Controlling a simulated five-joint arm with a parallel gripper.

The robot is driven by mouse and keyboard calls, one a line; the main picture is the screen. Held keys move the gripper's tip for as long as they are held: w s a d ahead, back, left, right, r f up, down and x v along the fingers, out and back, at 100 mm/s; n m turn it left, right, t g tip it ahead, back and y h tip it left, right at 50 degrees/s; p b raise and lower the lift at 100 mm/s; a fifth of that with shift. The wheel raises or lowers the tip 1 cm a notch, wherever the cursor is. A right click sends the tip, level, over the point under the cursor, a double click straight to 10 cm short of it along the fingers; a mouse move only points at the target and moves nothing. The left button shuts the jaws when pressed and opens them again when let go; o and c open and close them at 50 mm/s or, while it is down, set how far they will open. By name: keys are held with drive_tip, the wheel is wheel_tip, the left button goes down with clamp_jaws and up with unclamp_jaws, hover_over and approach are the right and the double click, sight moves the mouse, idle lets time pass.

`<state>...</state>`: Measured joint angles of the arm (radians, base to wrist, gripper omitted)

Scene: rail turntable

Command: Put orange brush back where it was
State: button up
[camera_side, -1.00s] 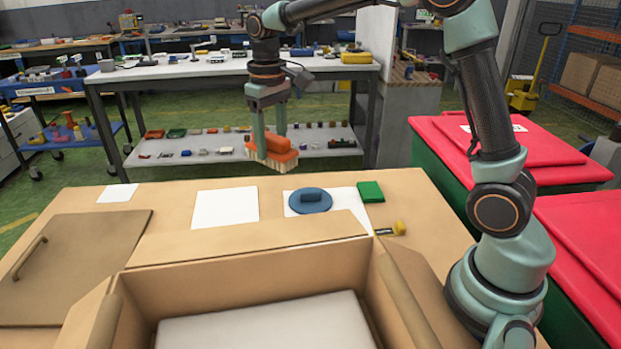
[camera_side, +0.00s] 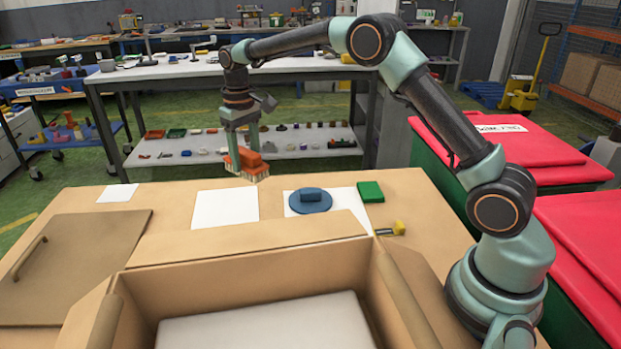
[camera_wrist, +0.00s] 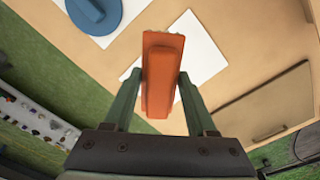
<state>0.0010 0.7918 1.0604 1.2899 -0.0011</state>
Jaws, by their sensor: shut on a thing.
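The orange brush (camera_side: 248,160) has an orange back and handle and pale bristles pointing down. My gripper (camera_side: 243,150) is shut on it and holds it above the far part of the tan table. In the wrist view the brush (camera_wrist: 163,75) sits between the two fingers of my gripper (camera_wrist: 158,92), with a white sheet partly hidden behind it. That bare white sheet (camera_side: 226,208) lies on the table just in front of and below the brush in the side view.
A blue round object with a handle (camera_side: 310,201) lies on another white sheet, beside a green block (camera_side: 370,192). A small yellow-ended tool (camera_side: 398,228) lies nearby. An open box (camera_side: 250,255) stands in front. A small white sheet (camera_side: 118,193) and a lid (camera_side: 72,262) are at left.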

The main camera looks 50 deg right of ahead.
wheel_tip(320, 180, down, 13)
drive_tip(key=shift+f, duration=0.15)
idle(0.4)
drive_tip(key=shift+f, duration=0.15)
drive_tip(key=o, duration=1.2)
